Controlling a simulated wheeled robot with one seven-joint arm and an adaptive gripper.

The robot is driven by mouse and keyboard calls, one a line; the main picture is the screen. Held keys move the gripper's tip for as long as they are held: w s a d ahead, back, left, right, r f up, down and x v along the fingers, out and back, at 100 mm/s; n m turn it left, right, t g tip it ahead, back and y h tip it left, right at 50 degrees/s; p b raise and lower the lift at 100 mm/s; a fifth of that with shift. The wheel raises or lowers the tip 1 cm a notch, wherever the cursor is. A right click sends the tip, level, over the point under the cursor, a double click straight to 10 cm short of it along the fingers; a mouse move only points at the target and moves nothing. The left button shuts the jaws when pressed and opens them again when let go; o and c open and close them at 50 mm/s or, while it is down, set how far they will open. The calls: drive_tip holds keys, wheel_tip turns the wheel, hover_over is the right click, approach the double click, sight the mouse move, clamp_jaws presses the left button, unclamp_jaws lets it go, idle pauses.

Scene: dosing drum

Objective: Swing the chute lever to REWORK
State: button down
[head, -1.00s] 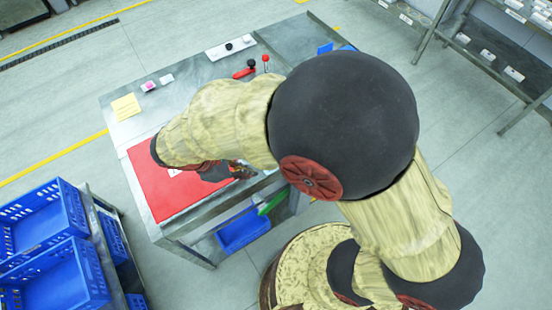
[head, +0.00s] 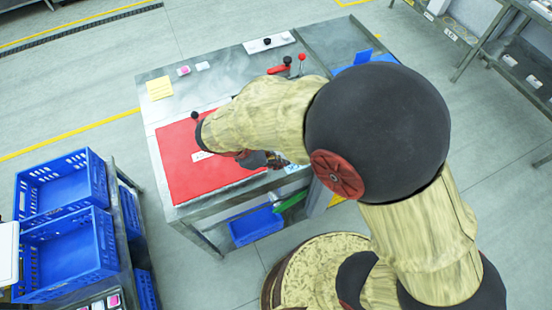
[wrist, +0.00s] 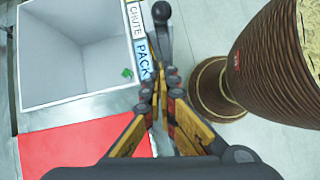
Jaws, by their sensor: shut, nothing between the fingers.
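The chute lever (wrist: 161,18) shows in the wrist view as a dark ball knob on a short grey stem. It stands just beyond my fingertips, beside a white CHUTE label (wrist: 136,18) and a blue PACK label (wrist: 143,58). No REWORK label can be read. My gripper (wrist: 160,88) is shut and empty, its tips close to the foot of the lever stem; I cannot tell whether they touch it. In the head view my gripper (head: 278,160) is at the table's front edge, right of the red mat (head: 190,172). The lever cannot be made out there.
A grey open box (wrist: 75,55) lies left of the labels in the wrist view. On the table (head: 215,72) are a yellow note (head: 159,89), a red-handled control (head: 279,69) and a white tray (head: 268,42). Blue crates (head: 65,255) stand at left. A blue bin (head: 255,226) sits below.

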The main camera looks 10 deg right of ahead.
drive_tip(key=d+f, duration=0.2)
drive_tip(key=d, duration=0.4)
drive_tip(key=shift+w+d+f+b, duration=0.3)
drive_tip(key=shift+w+f+b, duration=0.05)
drive_tip(key=shift+f+b, duration=0.1)
drive_tip(key=shift+r, duration=0.1)
